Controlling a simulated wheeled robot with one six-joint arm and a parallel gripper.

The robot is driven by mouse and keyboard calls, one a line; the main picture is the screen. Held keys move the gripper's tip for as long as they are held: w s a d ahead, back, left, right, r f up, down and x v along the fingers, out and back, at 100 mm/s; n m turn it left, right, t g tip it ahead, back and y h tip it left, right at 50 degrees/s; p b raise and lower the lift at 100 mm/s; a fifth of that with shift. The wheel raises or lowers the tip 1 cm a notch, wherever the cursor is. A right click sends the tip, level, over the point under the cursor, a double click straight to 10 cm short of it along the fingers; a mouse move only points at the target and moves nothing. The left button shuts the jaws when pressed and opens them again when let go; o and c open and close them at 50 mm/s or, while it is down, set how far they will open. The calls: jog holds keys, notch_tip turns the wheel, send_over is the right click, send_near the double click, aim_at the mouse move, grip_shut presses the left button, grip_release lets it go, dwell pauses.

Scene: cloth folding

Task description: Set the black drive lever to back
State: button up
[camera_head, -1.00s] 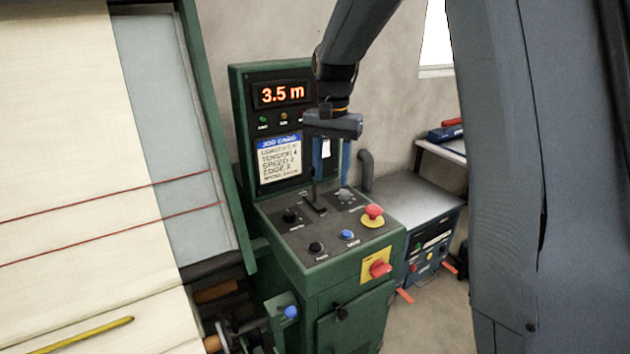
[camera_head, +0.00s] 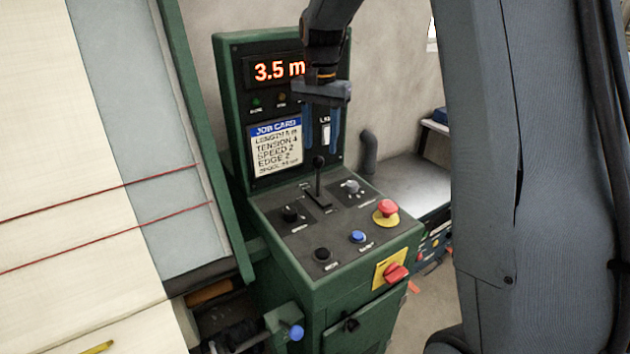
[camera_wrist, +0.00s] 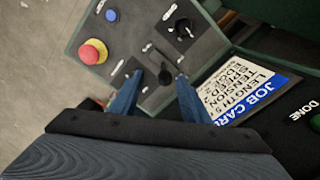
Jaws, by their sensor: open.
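The black drive lever (camera_head: 318,182) stands nearly upright in a slot on the sloping top of the green control console (camera_head: 350,275). Its round black knob also shows in the wrist view (camera_wrist: 165,77), close to the space between my fingertips. My gripper (camera_head: 322,148) is open, with its two blue fingers pointing down just above the lever knob. The fingers appear on either side of the knob in the wrist view. I cannot tell whether either finger touches it.
A black rotary knob (camera_head: 290,213) and a grey knob (camera_head: 351,187) flank the lever. A red emergency button (camera_head: 387,208), a blue button (camera_head: 358,237) and a black button (camera_head: 322,254) sit nearer the front. The upright panel with the job card (camera_head: 277,148) stands behind.

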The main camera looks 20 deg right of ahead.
jog(key=b, duration=0.5)
send_over(317, 199)
jog(key=f, duration=0.6)
jog(key=shift+w+d, duration=0.25)
jog(key=shift+w, duration=0.05)
jog(key=shift+f+p, duration=1)
jog(key=shift+f, duration=2.95)
grip_shut()
jog(key=shift+a, duration=0.1)
